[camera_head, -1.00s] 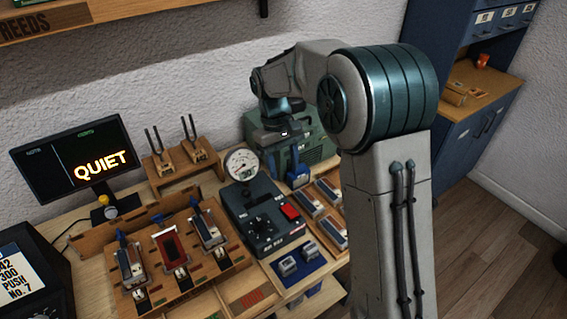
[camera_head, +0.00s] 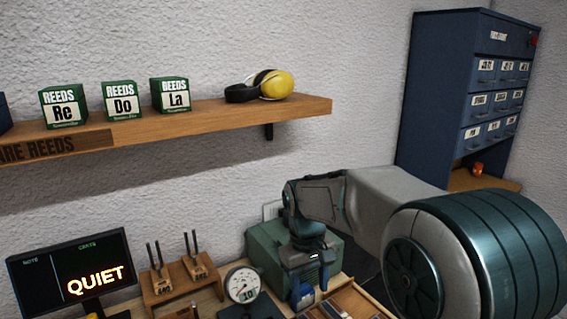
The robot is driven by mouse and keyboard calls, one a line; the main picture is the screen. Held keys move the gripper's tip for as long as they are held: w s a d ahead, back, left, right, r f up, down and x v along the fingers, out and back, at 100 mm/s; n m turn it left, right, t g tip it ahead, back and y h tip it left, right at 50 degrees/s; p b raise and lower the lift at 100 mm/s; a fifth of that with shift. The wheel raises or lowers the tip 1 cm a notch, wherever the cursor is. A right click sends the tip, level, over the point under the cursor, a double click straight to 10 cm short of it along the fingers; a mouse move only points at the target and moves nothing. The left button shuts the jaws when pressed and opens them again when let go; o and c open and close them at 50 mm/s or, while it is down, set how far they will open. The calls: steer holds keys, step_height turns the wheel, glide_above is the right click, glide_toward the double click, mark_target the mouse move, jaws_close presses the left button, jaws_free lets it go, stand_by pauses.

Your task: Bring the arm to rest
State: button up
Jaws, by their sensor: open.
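My arm reaches in from the right, its upper links large in the foreground. My gripper (camera_head: 308,272) points down in front of the green machine (camera_head: 270,243) on the bench. It is open. A blue piece (camera_head: 302,295) shows just below it; I cannot tell whether they touch. The fingertips are small and hard to make out against the dark and blue parts there.
A wall shelf (camera_head: 222,118) holds green reed boxes (camera_head: 122,103) and yellow earmuffs (camera_head: 276,84). On the bench are a screen reading QUIET (camera_head: 72,268), tuning forks (camera_head: 176,277) and a dial gauge (camera_head: 241,284). A blue drawer cabinet (camera_head: 450,90) stands right.

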steer(key=s+d+m+t, duration=0.2)
steer(key=s+d, duration=0.2)
steer(key=s, duration=0.4)
steer(key=s+d+r+m+t+y, duration=0.1)
steer(key=s+d+m+t, duration=0.1)
steer(key=s+d, duration=0.3)
steer(key=shift+s+d+m+t, duration=0.15)
steer(key=shift+s+m+t, duration=0.2)
steer(key=shift+s, duration=1.75)
steer(key=shift+r, duration=0.1)
